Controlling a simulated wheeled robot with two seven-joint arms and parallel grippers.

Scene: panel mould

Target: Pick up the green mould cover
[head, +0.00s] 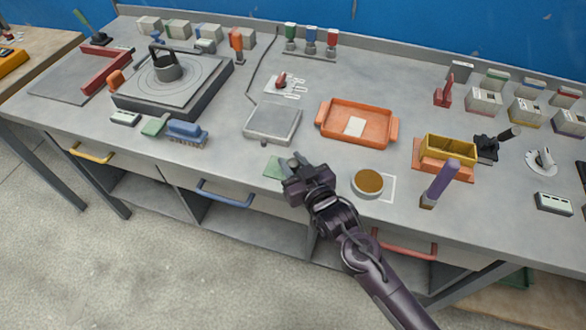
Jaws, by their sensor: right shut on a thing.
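A flat green piece, which I take to be the green mould cover (273,168), shows at the front edge of the bench, left of centre. My right gripper (293,163) is at its right side, with the fingers shut on it. The gripper hides the right part of the cover and the exact grip. I cannot tell whether the cover is lifted or still touches the bench. My left gripper is not in view.
A grey square tray (272,123) lies behind the gripper. An orange tray (357,122) stands behind right. A round brown-topped dish (368,183) is close on the right, and a purple-handled tool (440,183) stands beyond it. A blue brush (187,133) lies left.

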